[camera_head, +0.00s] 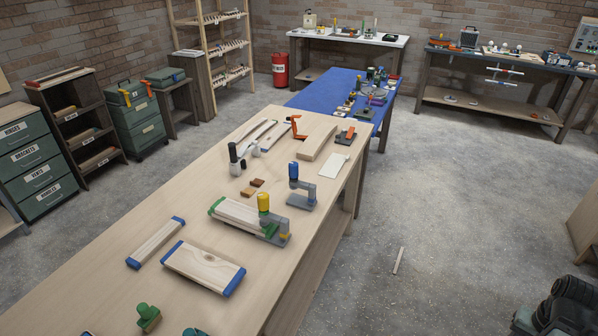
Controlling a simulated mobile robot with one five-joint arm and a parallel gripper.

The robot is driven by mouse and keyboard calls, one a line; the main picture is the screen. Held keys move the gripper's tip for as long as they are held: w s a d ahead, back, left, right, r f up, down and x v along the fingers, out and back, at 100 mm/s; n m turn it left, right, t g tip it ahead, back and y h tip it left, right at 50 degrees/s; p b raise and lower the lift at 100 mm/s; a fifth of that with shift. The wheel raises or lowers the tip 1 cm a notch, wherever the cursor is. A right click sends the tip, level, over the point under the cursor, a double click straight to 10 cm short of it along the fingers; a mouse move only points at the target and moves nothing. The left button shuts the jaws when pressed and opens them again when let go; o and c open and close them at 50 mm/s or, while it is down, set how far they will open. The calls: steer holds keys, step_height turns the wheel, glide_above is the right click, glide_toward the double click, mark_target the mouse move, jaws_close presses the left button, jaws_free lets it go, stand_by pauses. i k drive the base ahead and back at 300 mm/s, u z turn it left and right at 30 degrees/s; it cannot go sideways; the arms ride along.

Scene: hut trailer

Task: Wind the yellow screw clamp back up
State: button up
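The yellow screw clamp (264,203) stands upright near the right edge of the long wooden workbench (205,205). It has a yellow top knob and a grey frame and base. It stands at the right end of a pale board with green ends (236,215), and its lower part overlaps that end in the picture. I cannot tell whether the screw presses on the board. A similar clamp with a blue knob (293,170) stands just behind it, with no board in it. I cannot make out my gripper in this view.
Two boards with blue ends (205,265) (156,242) lie in front of the clamp. Small brown blocks (252,188) and a dark-handled tool (234,155) lie behind. A blue-topped table (320,88) adjoins the far end. The floor right of the bench is mostly clear, with a thin stick (398,261).

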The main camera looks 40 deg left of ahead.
mark_target(263, 197)
steer(key=u, duration=0.05)
steer(key=i, duration=1.2)
steer(key=u, duration=4.55)
